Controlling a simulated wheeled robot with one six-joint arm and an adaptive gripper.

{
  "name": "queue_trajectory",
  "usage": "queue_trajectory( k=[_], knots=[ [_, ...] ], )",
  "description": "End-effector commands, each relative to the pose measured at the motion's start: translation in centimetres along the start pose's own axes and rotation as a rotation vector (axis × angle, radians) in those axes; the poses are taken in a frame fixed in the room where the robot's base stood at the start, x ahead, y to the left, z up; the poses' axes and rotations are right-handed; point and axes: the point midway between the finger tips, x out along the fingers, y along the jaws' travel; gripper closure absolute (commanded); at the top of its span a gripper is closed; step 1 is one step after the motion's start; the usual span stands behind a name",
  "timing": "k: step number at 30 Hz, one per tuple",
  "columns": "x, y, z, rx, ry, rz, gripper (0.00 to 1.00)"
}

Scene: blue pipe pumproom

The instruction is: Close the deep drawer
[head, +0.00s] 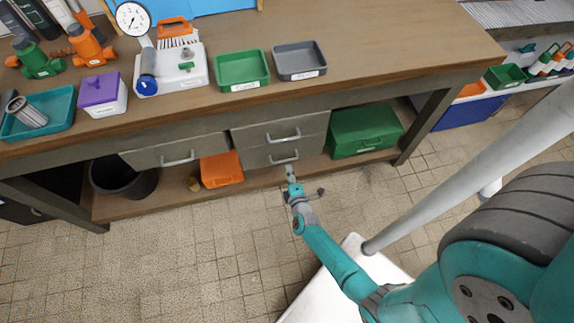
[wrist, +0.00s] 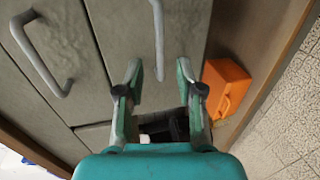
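The deep drawer (head: 262,159) is the lower of two stacked grey drawers under the bench, with a curved metal handle (head: 283,160). Its front (wrist: 188,25) fills the upper middle of the wrist view, with the handle (wrist: 158,40) running down the picture. The drawer front looks flush or nearly flush with the one above; I cannot tell whether a small gap remains. My gripper (head: 290,174) is just below the handle in the head view. In the wrist view my gripper (wrist: 159,72) is open, its fingers apart on either side of the handle's lower end; contact is unclear.
The upper drawer (head: 255,134) looks shut. An orange case (head: 221,169), a green box (head: 365,131) and a black bin (head: 122,180) sit on the low shelf. The bench top (head: 380,60) holds trays and tools. Tiled floor (head: 170,250) in front is clear.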

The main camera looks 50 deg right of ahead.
Motion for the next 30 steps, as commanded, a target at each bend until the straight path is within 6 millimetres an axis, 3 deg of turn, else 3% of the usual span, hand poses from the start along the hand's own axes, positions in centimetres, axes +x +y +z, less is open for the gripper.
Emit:
queue_trajectory(
  k=[3,10,30],
  knots=[
    [-2.0,0.0,0.0,-0.001,0.002,-0.001,0.63],
    [-4.0,0.0,0.0,0.0,0.001,-0.001,0.63],
    [-4.3,0.0,0.0,0.0,0.0,0.0,0.63]
  ],
)
